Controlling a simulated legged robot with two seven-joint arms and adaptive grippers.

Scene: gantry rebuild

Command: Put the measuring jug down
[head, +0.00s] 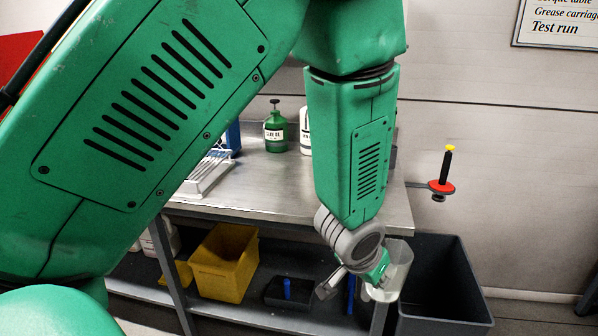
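A clear, see-through measuring jug (398,268) is in the lower right of the head view. It is off the front right corner of the steel bench, below the level of its top and in front of the dark bin. My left gripper (368,284) is at the jug's left side and appears shut on it, holding it in the air. The wrist and the jug's wall partly hide the fingertips. The jug looks roughly upright. My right gripper is not in view.
The steel bench (283,191) carries a green bottle (276,132) and a white container (305,130) at the back. A yellow bin (226,262) sits on its lower shelf. A dark bin (446,290) stands right. A red-and-black post (443,176) juts out. The front right benchtop looks clear.

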